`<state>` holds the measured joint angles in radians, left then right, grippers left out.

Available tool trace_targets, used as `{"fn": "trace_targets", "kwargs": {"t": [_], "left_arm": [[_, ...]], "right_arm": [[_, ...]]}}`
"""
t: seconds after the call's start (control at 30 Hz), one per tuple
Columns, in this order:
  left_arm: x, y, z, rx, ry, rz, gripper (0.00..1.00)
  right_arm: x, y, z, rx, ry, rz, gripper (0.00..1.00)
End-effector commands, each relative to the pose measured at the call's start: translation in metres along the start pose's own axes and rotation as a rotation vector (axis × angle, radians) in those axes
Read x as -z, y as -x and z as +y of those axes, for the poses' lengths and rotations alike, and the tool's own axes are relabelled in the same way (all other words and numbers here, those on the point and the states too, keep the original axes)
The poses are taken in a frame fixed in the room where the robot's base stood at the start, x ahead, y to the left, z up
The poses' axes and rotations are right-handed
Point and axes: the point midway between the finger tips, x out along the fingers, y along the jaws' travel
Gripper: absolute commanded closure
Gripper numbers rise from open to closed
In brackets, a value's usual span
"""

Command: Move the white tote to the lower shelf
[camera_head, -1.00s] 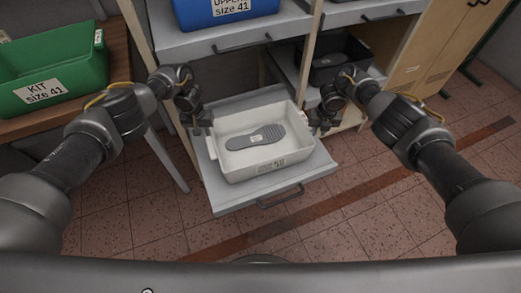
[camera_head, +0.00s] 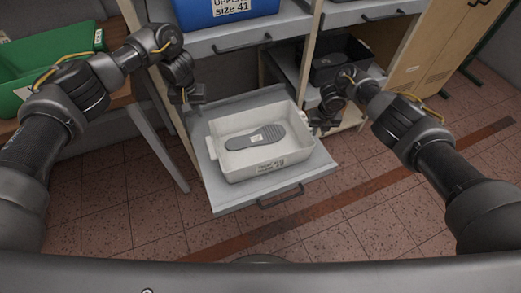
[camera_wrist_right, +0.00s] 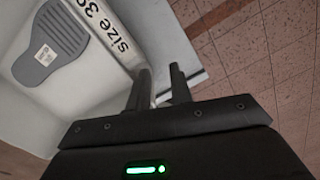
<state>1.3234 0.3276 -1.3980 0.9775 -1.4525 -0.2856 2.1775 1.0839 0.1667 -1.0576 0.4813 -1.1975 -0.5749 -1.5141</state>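The white tote (camera_head: 238,171) sits on a grey pulled-out lower shelf (camera_head: 228,199) in the head view. A grey shoe sole (camera_head: 243,141) with a small white label lies inside it. The tote's wall, with "size 39" lettering, also shows in the right wrist view (camera_wrist_right: 128,52). My left gripper (camera_head: 187,100) is above and behind the tote's left end, apart from it, and looks open and empty. My right gripper (camera_head: 316,125) is beside the tote's right end.
A blue bin (camera_head: 222,10) stands on the shelf above. A black bin (camera_head: 340,62) is in the bay to the right. A green bin (camera_head: 50,52) is on the wooden table at the left. The tiled floor (camera_head: 350,222) in front is clear.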

Motion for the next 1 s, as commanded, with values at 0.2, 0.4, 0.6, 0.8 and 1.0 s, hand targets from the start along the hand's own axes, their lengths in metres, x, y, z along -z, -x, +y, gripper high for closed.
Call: {"fn": "trace_targets", "kwargs": {"t": [0.2,0.4,0.6,0.8,1.0], "left_arm": [[0.0,0.0,0.0,-0.001,0.0,0.0,0.78],[0.0,0.0,0.0,-0.001,0.0,0.0,0.78],[0.0,0.0,0.0,-0.001,0.0,0.0,0.78],[0.0,0.0,0.0,-0.001,-0.001,0.0,0.78],[0.0,0.0,0.0,-0.001,-0.001,0.0,0.78]], "right_arm": [[-0.001,0.011,0.0,-0.003,0.001,-0.002,0.78],[-0.002,0.05,0.0,-0.003,0.004,-0.006,0.78],[-0.005,0.08,0.001,0.001,0.008,-0.018,0.78],[-0.001,0.094,-0.001,0.003,0.002,-0.002,0.78],[0.0,0.116,0.0,0.0,0.002,-0.001,0.78]]}}
